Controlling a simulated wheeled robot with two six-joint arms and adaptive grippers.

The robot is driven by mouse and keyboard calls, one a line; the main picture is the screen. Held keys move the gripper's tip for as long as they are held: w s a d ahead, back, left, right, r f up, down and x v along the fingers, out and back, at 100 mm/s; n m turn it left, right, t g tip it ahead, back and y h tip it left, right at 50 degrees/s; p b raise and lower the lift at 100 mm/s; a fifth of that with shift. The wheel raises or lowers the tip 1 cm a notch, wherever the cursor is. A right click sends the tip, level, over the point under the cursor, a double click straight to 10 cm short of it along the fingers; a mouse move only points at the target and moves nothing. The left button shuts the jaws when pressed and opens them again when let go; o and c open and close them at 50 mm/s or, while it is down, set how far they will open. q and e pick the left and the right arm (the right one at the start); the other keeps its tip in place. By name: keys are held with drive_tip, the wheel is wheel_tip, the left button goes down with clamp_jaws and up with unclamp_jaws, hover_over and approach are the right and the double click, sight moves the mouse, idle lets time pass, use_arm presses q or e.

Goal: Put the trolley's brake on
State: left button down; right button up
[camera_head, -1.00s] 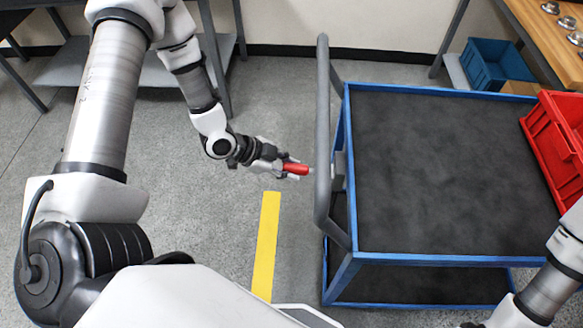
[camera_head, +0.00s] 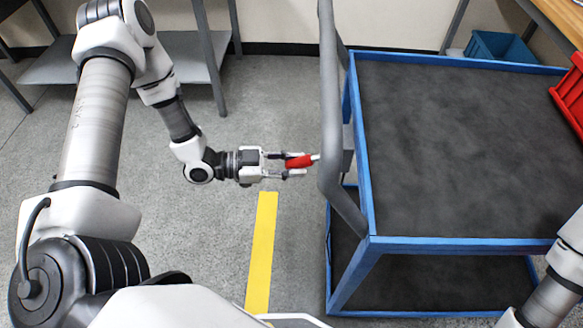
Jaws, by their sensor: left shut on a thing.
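The trolley (camera_head: 465,244) has a blue frame, dark grey decks and a grey push handle (camera_head: 328,110) on its left side. A red brake lever (camera_head: 299,161) sticks out to the left past the handle, with a pale shaft running toward the trolley. My left gripper (camera_head: 294,163) points right and is shut on the red lever, one finger on either side of it. Where the shaft joins the trolley is hidden behind the handle. My right arm (camera_head: 550,295) shows at the lower right; its gripper is out of the picture.
A red crate (camera_head: 570,95) sits on the trolley's right edge. A blue bin (camera_head: 500,48) stands behind the trolley by a wooden bench (camera_head: 560,15). A yellow floor stripe (camera_head: 262,250) runs left of the trolley. A grey shelf (camera_head: 180,60) stands at the back left.

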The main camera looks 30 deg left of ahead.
use_arm(q)
drive_tip(key=shift+f, duration=0.15)
drive_tip(key=c, duration=0.9)
unclamp_jaws()
drive_tip(key=shift+w+d, duration=0.1)
drive_tip(key=v, duration=0.6)
drive_tip(key=shift+v, duration=0.75)
